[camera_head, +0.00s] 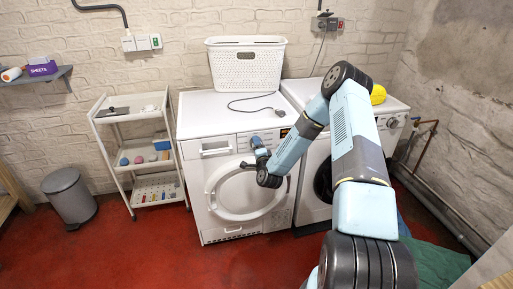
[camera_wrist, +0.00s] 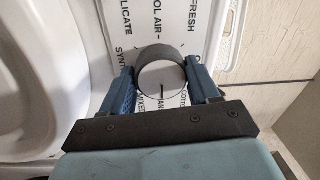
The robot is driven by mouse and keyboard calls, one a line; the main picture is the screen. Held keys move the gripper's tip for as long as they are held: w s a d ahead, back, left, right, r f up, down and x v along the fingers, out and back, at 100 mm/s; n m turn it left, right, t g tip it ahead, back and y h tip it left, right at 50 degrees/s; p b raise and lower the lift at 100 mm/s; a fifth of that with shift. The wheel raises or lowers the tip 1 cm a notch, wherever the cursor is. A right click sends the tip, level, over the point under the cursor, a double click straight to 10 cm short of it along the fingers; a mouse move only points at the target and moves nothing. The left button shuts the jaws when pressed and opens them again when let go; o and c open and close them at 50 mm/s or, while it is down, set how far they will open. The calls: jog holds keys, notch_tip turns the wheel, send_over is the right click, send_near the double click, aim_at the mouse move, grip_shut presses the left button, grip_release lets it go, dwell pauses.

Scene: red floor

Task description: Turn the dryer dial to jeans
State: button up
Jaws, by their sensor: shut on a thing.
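The dryer (camera_head: 217,124) is the white front-loader on the left, with a round door. In the wrist view its dial (camera_wrist: 161,57) is a round grey knob on a white panel. Labels read REFRESH, COOL AIR and DELICATE, with others partly cut off. A dark mark on the dial's lower part points down, near a partly hidden label ending in "ANS". My gripper (camera_wrist: 161,78) is shut on the dial, one blue finger on each side. In the head view my gripper (camera_head: 257,144) is at the dryer's control panel and hides the dial.
A white basket (camera_head: 246,66) and a cable (camera_head: 250,106) lie on the dryer. A second machine (camera_head: 394,108) with a yellow object (camera_head: 378,95) stands to the right. A white shelf cart (camera_head: 135,143) and a grey bin (camera_head: 70,195) are at left.

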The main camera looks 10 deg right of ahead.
jog(key=o, duration=0.7)
jog(key=shift+d+f, duration=0.25)
jog(key=o, duration=0.4)
jog(key=shift+a+r, duration=0.1)
jog(key=shift+a, duration=0.05)
jog(key=shift+c, duration=0.2)
jog(key=s+f, duration=0.1)
jog(key=s, duration=1.2)
jog(key=shift+s, duration=0.4)
